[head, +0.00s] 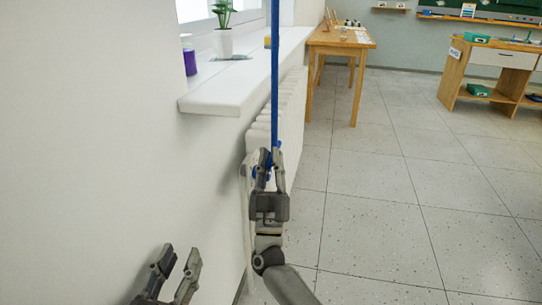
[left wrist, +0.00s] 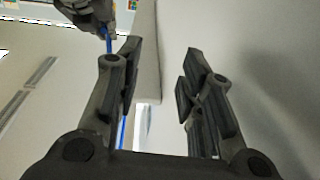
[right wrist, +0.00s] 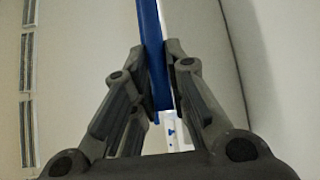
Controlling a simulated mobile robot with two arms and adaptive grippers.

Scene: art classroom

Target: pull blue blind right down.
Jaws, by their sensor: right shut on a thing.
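The blue blind (head: 275,85) shows as a thin upright blue strip, seen nearly edge-on, running down from the top of the head view past the windowsill. My right gripper (head: 267,160) is shut on its lower part, in front of the radiator. In the right wrist view the blue strip (right wrist: 150,40) runs between the two fingers. My left gripper (head: 180,270) is open and empty, low beside the wall. The left wrist view shows its spread fingers, with a bit of the blue strip (left wrist: 109,42) beyond them. The blind's top is out of view.
A white windowsill (head: 235,88) juts out at the left, with a potted plant (head: 223,35) and a purple container (head: 190,62) on it. A white radiator (head: 290,110) is below. A wooden table (head: 338,40) and a desk (head: 490,55) stand farther back. The tiled floor at right is clear.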

